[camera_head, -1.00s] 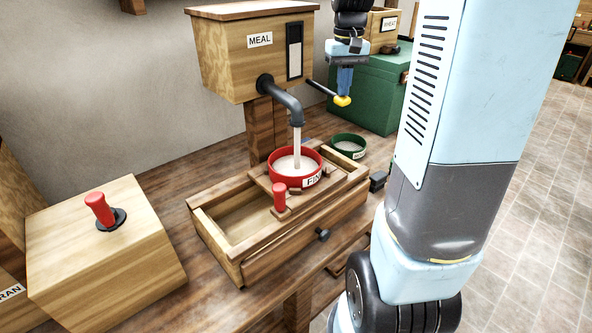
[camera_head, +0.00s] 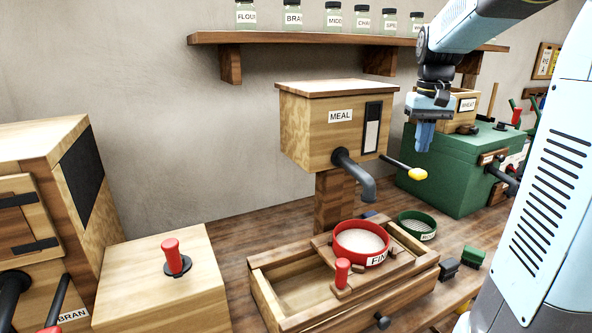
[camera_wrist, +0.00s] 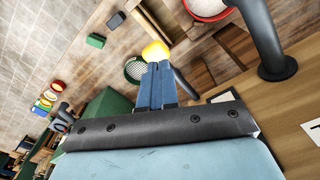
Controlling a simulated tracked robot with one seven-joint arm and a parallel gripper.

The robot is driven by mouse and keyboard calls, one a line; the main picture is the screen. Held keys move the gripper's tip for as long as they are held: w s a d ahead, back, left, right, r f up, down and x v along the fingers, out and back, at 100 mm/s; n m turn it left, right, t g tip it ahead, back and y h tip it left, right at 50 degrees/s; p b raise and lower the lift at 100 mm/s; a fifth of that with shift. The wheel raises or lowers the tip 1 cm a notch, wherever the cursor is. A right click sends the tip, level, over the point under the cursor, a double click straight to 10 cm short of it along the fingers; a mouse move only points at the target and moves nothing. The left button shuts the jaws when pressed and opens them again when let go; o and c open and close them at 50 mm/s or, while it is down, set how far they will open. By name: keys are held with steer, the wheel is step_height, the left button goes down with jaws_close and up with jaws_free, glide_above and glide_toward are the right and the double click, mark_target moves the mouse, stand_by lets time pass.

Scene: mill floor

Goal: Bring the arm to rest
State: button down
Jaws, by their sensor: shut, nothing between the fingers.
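My gripper (camera_head: 425,138) hangs pointing down in front of the green chest, to the right of the MEAL box (camera_head: 322,128). Its blue fingers are together with nothing between them; they also show shut in the wrist view (camera_wrist: 156,72). The yellow-tipped lever (camera_head: 416,174) of the MEAL box is just below and left of the fingertips in the head view. In the wrist view the yellow tip (camera_wrist: 155,51) appears just beyond the fingertips; I cannot tell whether they touch. My arm reaches in from the upper right.
A red sieve (camera_head: 362,241) with pale meal sits on a wooden tray frame (camera_head: 268,292) under the grey spout (camera_head: 366,188). A green sieve (camera_head: 417,226) and small blocks (camera_head: 473,256) stand right. The green chest (camera_head: 452,172) is behind my gripper. A shelf (camera_head: 300,40) with jars runs above.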

steer(key=s+a+f+t, duration=0.1)
steer(key=s+a, duration=0.2)
steer(key=s, duration=0.3)
steer(key=s+a+f+n+t, duration=0.1)
steer(key=s+a+t, duration=0.1)
steer(key=s+a, duration=0.2)
steer(key=s+a+f+t, duration=0.1)
steer(key=s+a, duration=0.3)
steer(key=s, duration=0.6)
steer(key=shift+s+f+t, duration=0.25)
steer(key=shift+f+t, duration=0.15)
steer(key=shift+t, duration=0.2)
